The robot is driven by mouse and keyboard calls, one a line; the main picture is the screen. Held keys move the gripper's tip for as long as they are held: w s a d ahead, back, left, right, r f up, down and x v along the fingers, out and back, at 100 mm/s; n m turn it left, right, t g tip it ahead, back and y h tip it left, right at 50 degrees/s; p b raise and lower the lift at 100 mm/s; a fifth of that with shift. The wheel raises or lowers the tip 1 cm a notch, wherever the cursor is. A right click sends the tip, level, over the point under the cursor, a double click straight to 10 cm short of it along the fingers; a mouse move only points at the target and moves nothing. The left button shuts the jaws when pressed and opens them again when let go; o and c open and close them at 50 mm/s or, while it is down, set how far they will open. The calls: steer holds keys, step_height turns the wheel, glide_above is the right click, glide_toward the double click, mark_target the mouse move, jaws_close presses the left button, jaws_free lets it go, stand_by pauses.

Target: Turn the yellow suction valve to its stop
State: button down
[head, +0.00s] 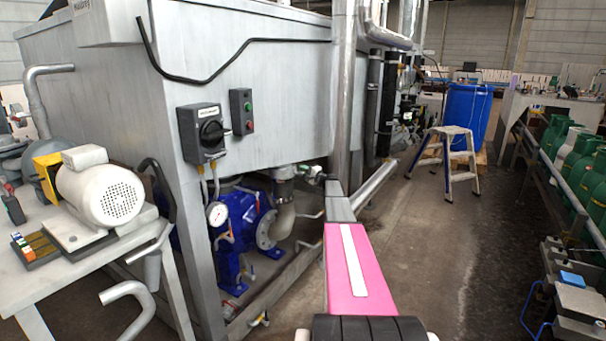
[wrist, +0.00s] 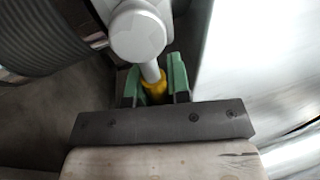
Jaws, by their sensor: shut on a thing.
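The yellow suction valve handle (wrist: 154,90) shows in the wrist view between the two green fingers of my gripper (wrist: 156,84). The gripper is shut on it, with one finger on each side. A light grey stem joins the handle to a round grey valve body (wrist: 138,34) just above it. The lower end of the handle is hidden behind the dark bar of my gripper. In the head view my arm reaches forward to the pipework beside the tank. There the handle and my fingers cannot be made out.
A ribbed dark hose (wrist: 50,35) lies left of the valve in the wrist view, and a shiny metal surface (wrist: 245,60) is close on the right. In the head view a blue pump (head: 262,220) sits under the grey tank (head: 270,95). The floor (head: 410,230) at right is clear up to a step stool (head: 447,145).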

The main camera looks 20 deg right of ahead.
steer(key=shift+s+r+n, duration=0.1)
steer(key=shift+r+n, duration=0.1)
steer(key=shift+n, duration=0.3)
steer(key=c, duration=1.1)
jaws_free()
steer(key=shift+r, duration=0.1)
steer(key=v, duration=1)
steer(key=shift+s+d, duration=0.25)
steer(key=shift+d, duration=0.1)
